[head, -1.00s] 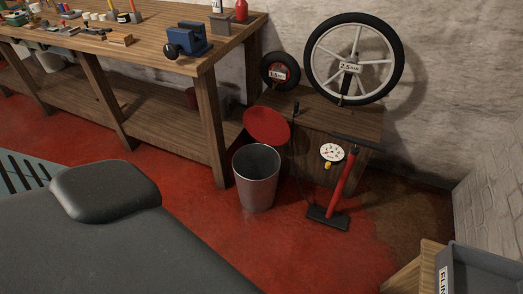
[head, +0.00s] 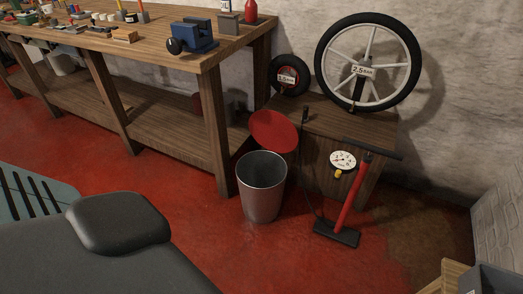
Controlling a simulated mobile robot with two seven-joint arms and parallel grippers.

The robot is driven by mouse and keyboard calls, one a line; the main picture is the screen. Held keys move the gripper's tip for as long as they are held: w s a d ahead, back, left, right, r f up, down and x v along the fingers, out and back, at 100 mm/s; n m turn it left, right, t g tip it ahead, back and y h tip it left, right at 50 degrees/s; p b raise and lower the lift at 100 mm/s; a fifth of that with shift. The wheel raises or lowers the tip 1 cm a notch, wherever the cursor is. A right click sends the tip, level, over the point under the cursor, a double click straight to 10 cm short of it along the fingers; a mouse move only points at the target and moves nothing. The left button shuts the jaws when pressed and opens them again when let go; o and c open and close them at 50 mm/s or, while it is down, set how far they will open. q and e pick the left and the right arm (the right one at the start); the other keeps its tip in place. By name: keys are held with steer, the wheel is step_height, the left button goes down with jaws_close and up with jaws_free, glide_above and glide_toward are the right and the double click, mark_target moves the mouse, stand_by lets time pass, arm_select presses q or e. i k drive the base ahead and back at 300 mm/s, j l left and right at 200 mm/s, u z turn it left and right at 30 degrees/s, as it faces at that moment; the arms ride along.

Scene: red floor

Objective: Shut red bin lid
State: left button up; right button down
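The bin (head: 262,193) is a grey metal bucket standing on the red floor, right of the workbench's front leg. Its round red lid (head: 274,132) is open and tilted up behind the rim, so the bin's dark inside shows. Neither of my grippers is in the head view.
A wooden workbench (head: 215,130) with a blue vise (head: 194,38) stands left of the bin. A red floor pump (head: 345,205) with a gauge stands close on the right. A wooden box (head: 320,120) with two wheels is behind. Red floor in front is clear.

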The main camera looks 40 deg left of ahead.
mark_target(272, 130)
steer(key=u, duration=1.2)
steer(key=k+j, duration=0.1)
steer(key=j, duration=0.3)
